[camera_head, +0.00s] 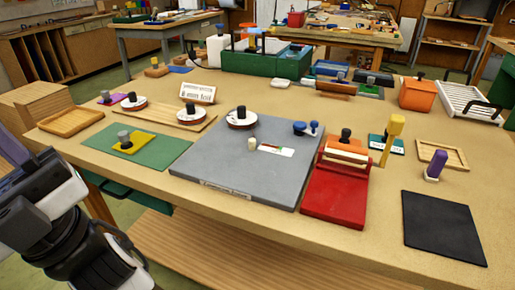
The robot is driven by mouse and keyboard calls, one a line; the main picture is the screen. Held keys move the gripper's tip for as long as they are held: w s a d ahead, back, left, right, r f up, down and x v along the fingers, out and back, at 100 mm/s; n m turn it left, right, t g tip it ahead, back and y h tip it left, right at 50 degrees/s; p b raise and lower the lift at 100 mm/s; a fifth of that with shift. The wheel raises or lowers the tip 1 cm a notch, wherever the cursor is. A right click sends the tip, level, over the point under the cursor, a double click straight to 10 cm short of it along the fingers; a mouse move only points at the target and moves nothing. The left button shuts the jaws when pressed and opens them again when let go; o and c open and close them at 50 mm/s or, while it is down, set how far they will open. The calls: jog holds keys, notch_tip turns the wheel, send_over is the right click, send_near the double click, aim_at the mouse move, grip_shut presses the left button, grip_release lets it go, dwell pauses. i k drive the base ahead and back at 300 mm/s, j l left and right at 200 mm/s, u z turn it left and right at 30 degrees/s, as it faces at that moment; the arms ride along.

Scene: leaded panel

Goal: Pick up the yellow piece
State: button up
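My arm (65,225), black and grey, fills the lower left corner, in front of the bench edge and short of the green mat. Its fingertips cannot be made out, so whether my gripper is open or shut does not show. Nothing covers the yellow piece.
A large grey board (225,175) lies right of the green mat. A red block (335,200), a yellow-handled tool (392,138) and a black mat (440,228) are at the right. A wooden tray (70,122) is behind left.

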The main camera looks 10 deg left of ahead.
aim_at(130, 144)
jog(key=j+u, duration=0.3)
jog(key=j, duration=0.85)
jog(key=i, duration=0.95)
